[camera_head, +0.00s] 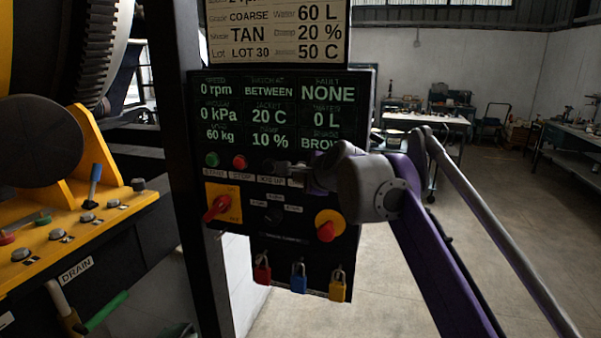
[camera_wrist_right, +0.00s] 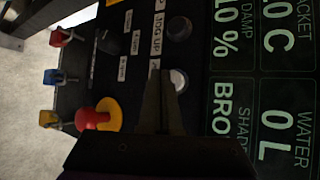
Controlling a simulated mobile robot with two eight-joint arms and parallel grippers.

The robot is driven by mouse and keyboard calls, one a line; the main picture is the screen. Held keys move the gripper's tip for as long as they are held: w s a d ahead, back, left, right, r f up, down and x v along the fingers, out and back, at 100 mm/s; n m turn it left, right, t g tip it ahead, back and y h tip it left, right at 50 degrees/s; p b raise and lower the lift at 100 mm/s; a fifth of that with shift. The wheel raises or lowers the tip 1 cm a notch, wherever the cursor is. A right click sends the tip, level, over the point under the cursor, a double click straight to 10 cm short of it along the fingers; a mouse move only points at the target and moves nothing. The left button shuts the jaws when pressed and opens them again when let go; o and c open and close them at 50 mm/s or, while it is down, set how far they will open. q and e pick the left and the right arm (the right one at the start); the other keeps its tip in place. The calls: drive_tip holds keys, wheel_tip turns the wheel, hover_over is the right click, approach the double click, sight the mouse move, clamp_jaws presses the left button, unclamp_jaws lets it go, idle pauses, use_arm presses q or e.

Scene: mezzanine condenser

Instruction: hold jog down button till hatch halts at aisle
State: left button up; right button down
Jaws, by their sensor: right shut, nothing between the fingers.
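My right gripper (camera_head: 272,168) is shut and empty, its tips at the button row of the dark control panel (camera_head: 215,165). In the wrist view the shut fingers (camera_wrist_right: 163,76) overlap the edge of a pale round button (camera_wrist_right: 179,80). That button's label is hidden by the fingers; I cannot tell whether they press it. A dark button (camera_wrist_right: 179,29) beside it stands by the label JOG UP (camera_wrist_right: 158,35). The display cell BETWEEN (camera_head: 268,92) is lit, its small heading hard to read. I cannot make out the hatch itself. My left gripper is out of view.
A red rotary switch (camera_head: 217,208), a red knob on yellow (camera_head: 327,231) and red, blue and yellow padlocks (camera_head: 299,277) sit lower on the panel. A yellow machine ledge (camera_head: 70,245) with levers is at left. Open floor (camera_head: 480,220) lies at right.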

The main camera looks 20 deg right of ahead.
drive_tip(key=shift+w+d, duration=0.1)
idle(0.3)
drive_tip(key=shift+w+d, duration=0.15)
drive_tip(key=shift+w, duration=0.2)
drive_tip(key=shift+s, duration=0.15)
drive_tip(key=shift+w+d+p, duration=0.25)
drive_tip(key=shift+w+p, duration=0.2)
idle(0.4)
drive_tip(key=shift+s+a, duration=0.1)
drive_tip(key=shift+s, duration=0.05)
idle(3.5)
drive_tip(key=shift+s+a, duration=0.4)
drive_tip(key=shift+s, duration=0.25)
